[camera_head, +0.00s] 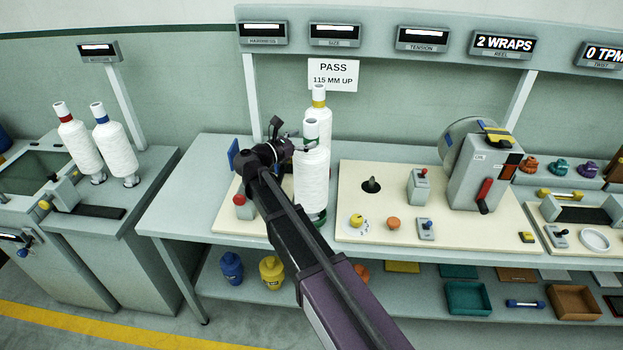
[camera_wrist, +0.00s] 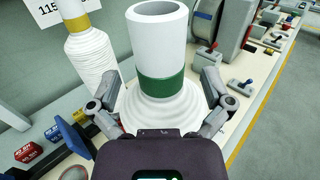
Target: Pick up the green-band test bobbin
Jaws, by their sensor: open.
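The green-band test bobbin (camera_head: 312,175) stands upright on the bench, a white wound cone with a bare white tube on top. In the wrist view its green band (camera_wrist: 161,89) and the top of its winding show close up. My gripper (camera_wrist: 158,108) is open, with one finger on each side of the bobbin just below the band. I cannot tell whether the fingers touch it. In the head view my gripper (camera_head: 290,142) is at the bobbin's upper part, and my arm hides some of its left side.
A yellow-band bobbin (camera_head: 319,97) stands close behind; it also shows in the wrist view (camera_wrist: 80,50). Red-band (camera_head: 78,140) and blue-band (camera_head: 116,148) bobbins stand on the left machine. A cream board (camera_head: 380,200) with a knob and switches lies to the right. A PASS sign (camera_head: 333,75) hangs behind.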

